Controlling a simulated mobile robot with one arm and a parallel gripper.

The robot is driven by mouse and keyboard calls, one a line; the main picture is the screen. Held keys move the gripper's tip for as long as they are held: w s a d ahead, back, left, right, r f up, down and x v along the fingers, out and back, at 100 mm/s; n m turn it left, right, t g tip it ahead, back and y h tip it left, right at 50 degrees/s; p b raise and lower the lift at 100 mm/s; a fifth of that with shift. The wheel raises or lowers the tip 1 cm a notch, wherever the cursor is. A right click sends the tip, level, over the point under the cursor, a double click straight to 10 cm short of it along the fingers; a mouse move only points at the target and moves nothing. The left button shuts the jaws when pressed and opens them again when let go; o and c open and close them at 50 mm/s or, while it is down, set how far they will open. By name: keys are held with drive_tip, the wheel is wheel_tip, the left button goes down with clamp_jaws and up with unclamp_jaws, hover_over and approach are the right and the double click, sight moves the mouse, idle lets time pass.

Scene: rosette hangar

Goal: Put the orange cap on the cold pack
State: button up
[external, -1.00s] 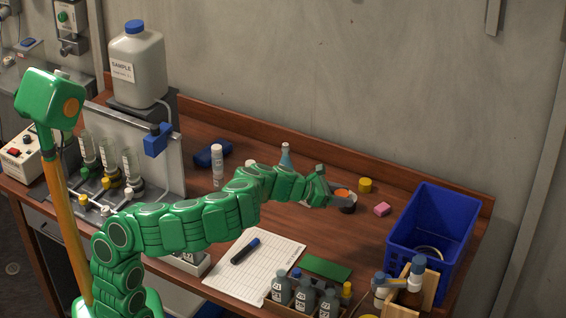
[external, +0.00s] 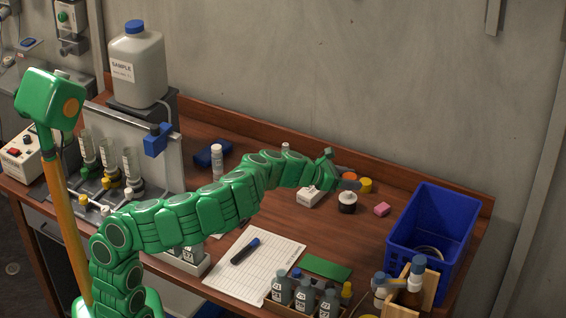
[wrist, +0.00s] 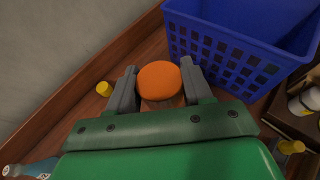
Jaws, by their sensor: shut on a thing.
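My gripper (external: 345,182) is shut on the orange cap (external: 349,177) and holds it above the table. In the wrist view the round orange cap (wrist: 160,80) sits between the two grey fingers. A dark jar (external: 347,206) with a pale top stands upright just below the cap, apart from it. A dark blue, padded-looking item (external: 208,157) lies at the back left of the table and may be the cold pack; I cannot tell for certain. My gripper is well to the right of it.
A yellow cap (external: 366,186) and a pink block (external: 382,209) lie right of the jar. A small white box (external: 310,196) lies left of it. A blue crate (external: 400,235) stands at the right.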

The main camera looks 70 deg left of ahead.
drive_tip(key=w+a+r+n+g+y, duration=0.1)
drive_tip(key=w+a+n+y, duration=0.5)
drive_tip(key=a, duration=0.6)
drive_tip(key=a+r+n+g+y, duration=0.2)
drive_tip(key=a+n+g+y, duration=0.1)
drive_tip(key=a, duration=0.9)
drive_tip(key=s+a+n+g+y, duration=0.2)
drive_tip(key=s+a+n+g, duration=0.25)
drive_tip(key=s+a, duration=0.6)
drive_tip(key=s+a+n+g+y, duration=0.2)
drive_tip(key=s+a+n+g, duration=0.4)
drive_tip(key=a, duration=0.8)
drive_tip(key=s+a+f+n+g+h, duration=0.1)
drive_tip(key=s+a+n+g, duration=0.2)
drive_tip(key=s, duration=0.6)
drive_tip(key=s+a+f+n+g, duration=0.25)
drive_tip(key=s+a, duration=0.35)
drive_tip(key=s, duration=0.4)
drive_tip(key=shift+m, duration=0.5)
drive_tip(key=f, duration=1.9)
drive_tip(key=shift+w+d+f, duration=0.1)
drive_tip(key=shift+w+f, duration=0.15)
drive_tip(key=shift+w, duration=0.05)
drive_tip(key=shift+f, duration=0.15)
drive_tip(key=o, duration=1)
